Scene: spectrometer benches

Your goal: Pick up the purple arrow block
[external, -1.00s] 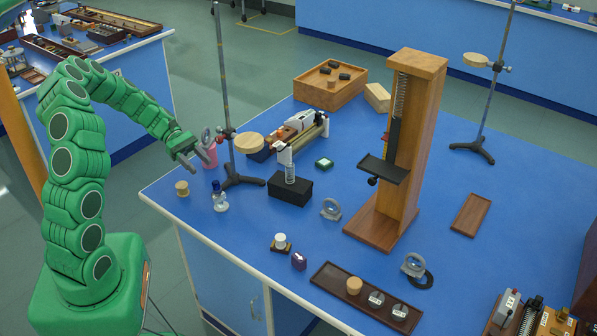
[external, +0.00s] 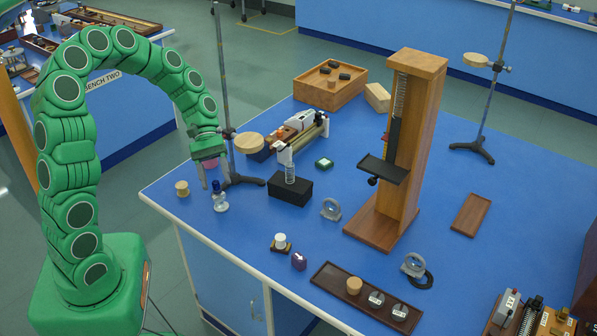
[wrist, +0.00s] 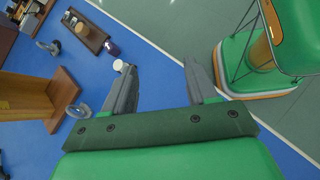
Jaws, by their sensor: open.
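The purple arrow block (external: 299,261) is a small dark purple block with a white arrow mark on top. It stands on the blue bench near the front edge, in the lower middle of the external view. In the wrist view the purple block (wrist: 112,48) is at the upper left, beyond the left finger. My gripper (external: 213,178) is open and empty above the left part of the bench, pointing down, well to the left of the block. In the wrist view its two fingers (wrist: 160,72) are spread with nothing between them.
Beside the block is a white-topped weight on a dark base (external: 281,243). A brown tray (external: 327,279) lies to its right. A retort stand (external: 240,181), a black box with a spring (external: 290,191) and a small bottle (external: 219,198) are near my gripper.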

